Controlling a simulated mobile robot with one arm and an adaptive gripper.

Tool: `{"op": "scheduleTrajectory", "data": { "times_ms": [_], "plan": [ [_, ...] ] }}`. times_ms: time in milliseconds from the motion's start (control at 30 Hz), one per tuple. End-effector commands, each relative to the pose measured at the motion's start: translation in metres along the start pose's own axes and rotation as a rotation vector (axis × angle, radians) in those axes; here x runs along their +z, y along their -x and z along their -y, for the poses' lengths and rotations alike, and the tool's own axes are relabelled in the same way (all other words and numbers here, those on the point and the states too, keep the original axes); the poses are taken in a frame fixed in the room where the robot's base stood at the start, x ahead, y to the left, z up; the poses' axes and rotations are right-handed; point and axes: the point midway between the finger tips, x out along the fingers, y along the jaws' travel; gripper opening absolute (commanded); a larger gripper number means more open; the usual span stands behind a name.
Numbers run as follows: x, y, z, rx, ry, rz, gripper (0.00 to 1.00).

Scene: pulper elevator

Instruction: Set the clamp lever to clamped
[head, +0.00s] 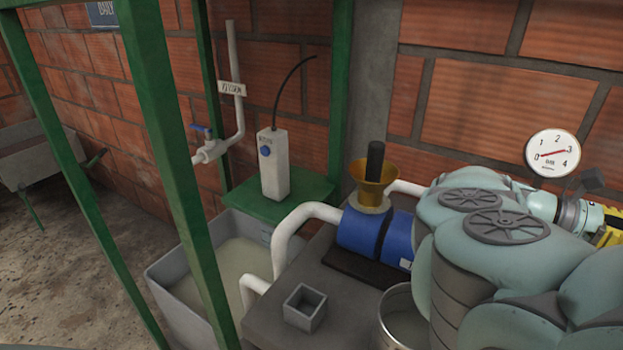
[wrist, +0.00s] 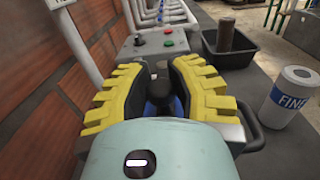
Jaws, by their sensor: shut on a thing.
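My gripper (wrist: 163,72) shows in the wrist view with its yellow ridged fingers closed in around a dark upright lever (wrist: 159,92), which looks like the clamp lever. The lever has a black knob at its top and stands between the fingers. In the head view only a yellow part of my gripper (head: 609,238) shows at the right edge, and the lever is out of that picture. The lever's base and any clamped mark are hidden, so its setting cannot be told.
Beyond the lever stand a grey button box (wrist: 152,48), white pipes (wrist: 170,12), a black tray (wrist: 235,52) and a white can (wrist: 288,95). A brick wall (wrist: 50,75) runs close on the left. The head view shows a gauge (head: 553,152), a blue pump (head: 361,232) and a bucket (head: 386,325).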

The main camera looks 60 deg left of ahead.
Motion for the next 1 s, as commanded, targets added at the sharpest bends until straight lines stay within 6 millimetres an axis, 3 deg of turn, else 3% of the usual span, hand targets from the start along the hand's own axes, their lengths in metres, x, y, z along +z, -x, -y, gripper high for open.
{"op": "scheduleTrajectory", "data": {
  "times_ms": [667, 700, 1000],
  "plan": [
    [0.0009, 0.0057, -0.0028, -0.038, -0.002, -0.006, 0.00],
    [0.0009, 0.0058, -0.0028, -0.038, -0.002, -0.006, 0.25],
    [0.0006, 0.0038, -0.0012, -0.044, -0.001, -0.005, 0.56]
  ]
}}
